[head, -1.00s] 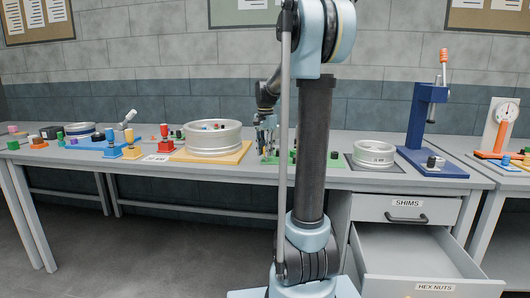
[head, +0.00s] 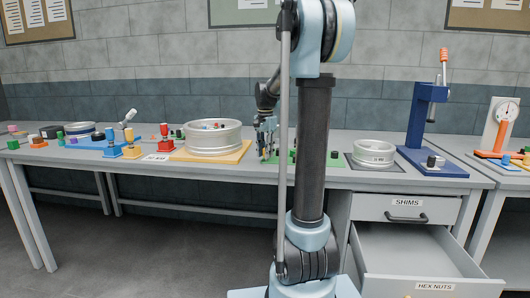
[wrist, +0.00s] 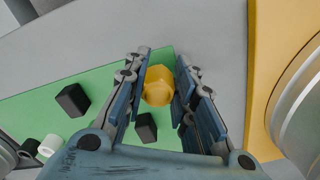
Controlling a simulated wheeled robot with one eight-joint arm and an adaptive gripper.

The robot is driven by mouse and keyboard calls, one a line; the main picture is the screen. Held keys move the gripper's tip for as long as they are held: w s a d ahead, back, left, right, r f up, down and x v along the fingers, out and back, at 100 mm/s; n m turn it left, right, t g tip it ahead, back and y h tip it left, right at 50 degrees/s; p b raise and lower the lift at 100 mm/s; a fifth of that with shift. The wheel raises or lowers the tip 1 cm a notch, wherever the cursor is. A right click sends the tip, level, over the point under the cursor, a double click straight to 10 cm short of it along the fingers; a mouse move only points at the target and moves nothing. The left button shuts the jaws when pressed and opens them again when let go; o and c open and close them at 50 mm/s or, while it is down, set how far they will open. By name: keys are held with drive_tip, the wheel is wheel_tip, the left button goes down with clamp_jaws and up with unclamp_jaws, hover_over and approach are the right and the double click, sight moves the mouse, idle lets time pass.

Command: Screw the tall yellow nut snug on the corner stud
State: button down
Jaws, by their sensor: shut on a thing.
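The tall yellow nut (wrist: 159,86) shows in the wrist view between the two fingers of my gripper (wrist: 159,82). My gripper is shut on it, a finger pad on each side. The nut is over the green plate (wrist: 118,80), near its edge. The corner stud is hidden, and I cannot tell whether the nut sits on it.
Black blocks (wrist: 72,100) and a white ring (wrist: 51,145) are on the green plate. A large metal wheel (head: 213,138) stands on a yellow board (head: 183,156) close beside my gripper. A smaller wheel (head: 374,153) and a blue press (head: 425,110) stand to the right. The hex nuts drawer (head: 425,262) is open.

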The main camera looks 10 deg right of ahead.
drive_tip(key=shift+f, duration=0.65)
idle(0.4)
drive_tip(key=c, duration=2.2)
unclamp_jaws()
clamp_jaws()
drive_tip(key=m, duration=0.4)
drive_tip(key=shift+w+a+m, duration=0.15)
drive_tip(key=shift+m, duration=0.25)
drive_tip(key=m, duration=0.7)
drive_tip(key=shift+w, duration=0.3)
drive_tip(key=m, duration=0.5)
drive_tip(key=shift+w, duration=0.2)
drive_tip(key=m, duration=0.6)
drive_tip(key=shift+w+d+f, duration=0.1)
drive_tip(key=shift+w+d, duration=0.05)
drive_tip(key=shift+d, duration=0.1)
drive_tip(key=o, duration=0.8)
unclamp_jaws()
